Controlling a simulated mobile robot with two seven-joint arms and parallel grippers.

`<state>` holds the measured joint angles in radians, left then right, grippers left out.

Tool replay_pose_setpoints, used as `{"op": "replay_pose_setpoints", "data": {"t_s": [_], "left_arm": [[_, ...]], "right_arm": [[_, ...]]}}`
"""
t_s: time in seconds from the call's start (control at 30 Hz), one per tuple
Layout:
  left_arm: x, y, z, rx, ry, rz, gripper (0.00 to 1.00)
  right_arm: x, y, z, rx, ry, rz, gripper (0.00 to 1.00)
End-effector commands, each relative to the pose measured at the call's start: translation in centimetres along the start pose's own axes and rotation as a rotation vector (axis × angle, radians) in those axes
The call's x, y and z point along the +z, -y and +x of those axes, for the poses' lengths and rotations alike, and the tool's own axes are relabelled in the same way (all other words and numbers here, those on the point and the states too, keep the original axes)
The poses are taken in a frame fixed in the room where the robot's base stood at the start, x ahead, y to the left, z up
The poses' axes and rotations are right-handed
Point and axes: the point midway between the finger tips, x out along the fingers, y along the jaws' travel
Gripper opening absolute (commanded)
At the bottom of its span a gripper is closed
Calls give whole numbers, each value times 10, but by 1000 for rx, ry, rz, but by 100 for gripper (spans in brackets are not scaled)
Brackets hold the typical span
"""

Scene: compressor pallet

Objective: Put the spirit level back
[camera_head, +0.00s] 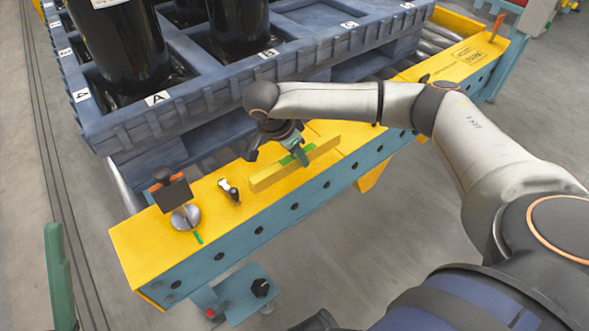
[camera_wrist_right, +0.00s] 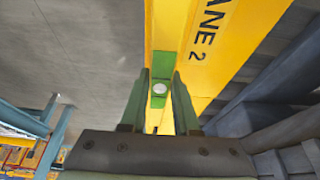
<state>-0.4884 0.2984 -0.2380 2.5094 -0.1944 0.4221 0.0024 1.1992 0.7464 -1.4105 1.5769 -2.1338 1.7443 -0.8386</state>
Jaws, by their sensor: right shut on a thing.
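The spirit level (camera_head: 267,180) is a yellow bar with green parts near its middle. My right gripper (camera_head: 297,153) is shut on it around the middle, above the yellow top of the conveyor side beam (camera_head: 150,242). The level lies roughly along the beam; I cannot tell whether it touches the top. In the right wrist view, the right gripper's green fingers (camera_wrist_right: 159,98) pinch the level (camera_wrist_right: 166,30) at a green block with a pale round spot. My left gripper is not in view.
A round metal disc (camera_head: 186,218) with a dark plate above it and a small black-and-silver item (camera_head: 230,190) stand on the beam left of the level. A blue-grey pallet (camera_head: 190,110) with black cylinders lies behind. A teal bracket (camera_head: 246,291) sits below the beam.

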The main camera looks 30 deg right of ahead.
Motion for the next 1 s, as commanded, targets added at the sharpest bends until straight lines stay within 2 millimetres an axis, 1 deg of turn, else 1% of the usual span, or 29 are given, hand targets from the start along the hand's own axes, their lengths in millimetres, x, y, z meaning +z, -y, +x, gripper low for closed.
{"op": "replay_pose_setpoints", "data": {"t_s": [0.17,0.23,0.33,0.6,0.7,0.73,0.9,1.0], "left_arm": [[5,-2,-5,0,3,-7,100],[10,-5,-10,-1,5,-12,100],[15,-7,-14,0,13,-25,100],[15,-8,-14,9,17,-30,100],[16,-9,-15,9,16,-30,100],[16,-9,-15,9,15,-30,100],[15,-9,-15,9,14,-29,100],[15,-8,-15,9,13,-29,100]], "right_arm": [[14,5,9,0,1,-2,0],[18,4,23,2,1,-2,0],[23,4,34,1,0,-1,0],[22,5,34,-1,0,-1,0],[24,4,37,0,0,-1,0],[24,4,38,0,0,-2,31],[23,4,37,1,0,-2,50],[23,4,37,1,0,-2,60]]}}
